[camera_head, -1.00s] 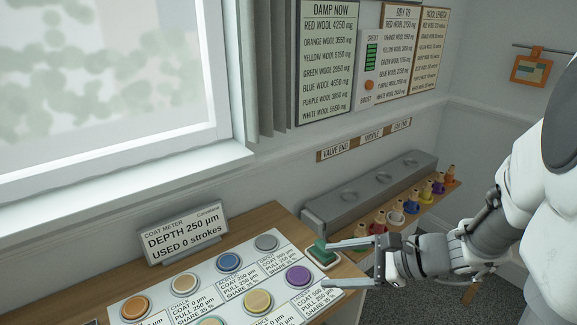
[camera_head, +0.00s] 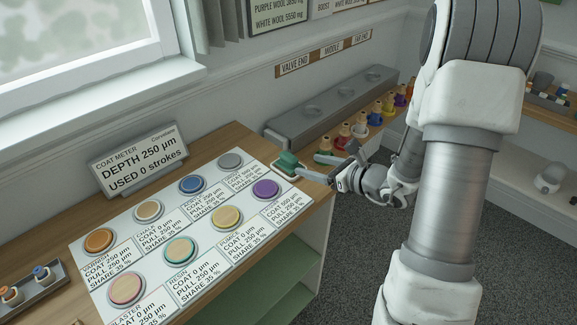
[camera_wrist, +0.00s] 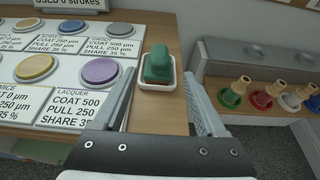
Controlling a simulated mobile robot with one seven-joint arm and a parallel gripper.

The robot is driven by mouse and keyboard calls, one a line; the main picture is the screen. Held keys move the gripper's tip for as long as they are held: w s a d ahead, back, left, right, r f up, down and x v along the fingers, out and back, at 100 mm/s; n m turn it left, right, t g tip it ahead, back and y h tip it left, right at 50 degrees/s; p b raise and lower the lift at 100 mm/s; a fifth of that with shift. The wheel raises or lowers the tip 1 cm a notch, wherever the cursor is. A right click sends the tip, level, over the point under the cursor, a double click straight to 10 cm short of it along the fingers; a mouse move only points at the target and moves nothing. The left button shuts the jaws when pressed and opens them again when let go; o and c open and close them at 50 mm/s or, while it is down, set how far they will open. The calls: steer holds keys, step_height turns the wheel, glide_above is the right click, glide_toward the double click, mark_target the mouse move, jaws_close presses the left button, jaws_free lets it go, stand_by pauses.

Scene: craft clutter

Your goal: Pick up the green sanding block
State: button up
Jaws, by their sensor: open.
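The green sanding block (camera_head: 287,160) sits in a small white tray (camera_head: 279,173) at the right end of the wooden bench, beside the white label board. In the wrist view the green block (camera_wrist: 159,65) stands in its white tray (camera_wrist: 157,87) ahead of my gripper, in line with the gap between the fingers. My gripper (camera_head: 327,170) is at the bench's right edge with its fingers pointing left toward the block. In the wrist view the fingers of my gripper (camera_wrist: 157,103) are wide apart with nothing between their tips that I can see held.
The label board (camera_head: 215,276) carries several coloured round discs left of the block; the purple disc (camera_head: 265,189) is closest. A coat meter sign (camera_head: 138,160) stands behind. A grey rack (camera_head: 330,105) and several coloured bottles (camera_head: 361,127) stand beyond the bench's right end.

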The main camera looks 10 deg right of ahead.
mark_target(296, 161)
steer(key=b+x, duration=0.1)
steer(key=x, duration=0.8)
steer(key=shift+w+a+b, duration=0.15)
steer(key=shift+b, duration=0.2)
jaws_close()
